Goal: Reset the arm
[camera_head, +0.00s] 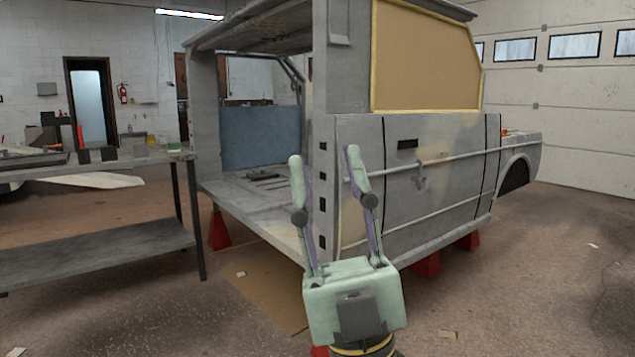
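My gripper (324,163) shows in the head view at the lower middle, pale green with two long fingers pointing up. The fingers are spread apart and nothing is between them. In the picture it overlaps the rear corner of a grey vehicle body (440,185); I cannot tell how far apart they are. My arm below the gripper runs out of the bottom edge.
The vehicle body stands on red stands (427,264) with its rear open. A metal workbench (95,240) with several items on top is at the left. A flat brown sheet (262,290) lies on the floor. The floor at the right is mostly clear.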

